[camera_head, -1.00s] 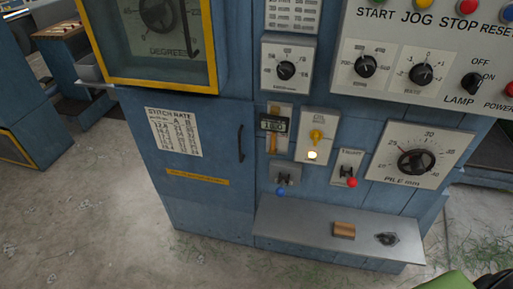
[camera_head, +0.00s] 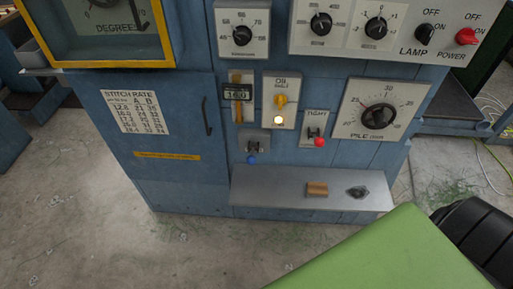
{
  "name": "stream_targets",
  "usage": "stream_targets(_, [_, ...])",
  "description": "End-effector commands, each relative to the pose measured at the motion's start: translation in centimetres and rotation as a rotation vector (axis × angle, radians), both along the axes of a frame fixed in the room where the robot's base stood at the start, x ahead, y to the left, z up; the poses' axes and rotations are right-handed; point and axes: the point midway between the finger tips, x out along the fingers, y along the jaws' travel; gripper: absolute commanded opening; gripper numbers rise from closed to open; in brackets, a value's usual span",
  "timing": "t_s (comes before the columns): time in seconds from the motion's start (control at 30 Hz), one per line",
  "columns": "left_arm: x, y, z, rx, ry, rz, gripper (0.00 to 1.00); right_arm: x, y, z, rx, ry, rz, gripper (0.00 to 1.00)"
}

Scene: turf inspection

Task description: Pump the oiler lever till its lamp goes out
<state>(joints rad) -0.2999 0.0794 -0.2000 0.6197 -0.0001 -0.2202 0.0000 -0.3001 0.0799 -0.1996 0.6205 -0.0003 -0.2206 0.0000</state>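The oiler panel (camera_head: 269,118), marked OIL, is a small cream plate on the blue machine front, near the middle of the head view. Nothing touches the lever. Neither of my grippers shows in this view.
A grey shelf (camera_head: 260,189) juts out below, holding a brown block (camera_head: 317,189) and a dark metal piece (camera_head: 357,192). A blue-tipped switch (camera_head: 252,160) and red-tipped switch (camera_head: 319,141) flank the oiler below. A green surface fills the lower right.

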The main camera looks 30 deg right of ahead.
Motion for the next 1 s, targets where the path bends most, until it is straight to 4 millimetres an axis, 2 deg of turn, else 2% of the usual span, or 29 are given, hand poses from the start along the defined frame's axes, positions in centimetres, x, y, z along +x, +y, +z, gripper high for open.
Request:
stream_targets(0.03, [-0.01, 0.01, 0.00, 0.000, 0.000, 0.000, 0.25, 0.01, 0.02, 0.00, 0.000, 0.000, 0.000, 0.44])
stream_targets(0.2, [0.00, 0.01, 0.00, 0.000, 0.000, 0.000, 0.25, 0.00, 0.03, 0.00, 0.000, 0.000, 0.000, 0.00])
stream_targets(1.0, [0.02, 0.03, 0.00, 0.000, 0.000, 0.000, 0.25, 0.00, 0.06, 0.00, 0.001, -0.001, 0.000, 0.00])
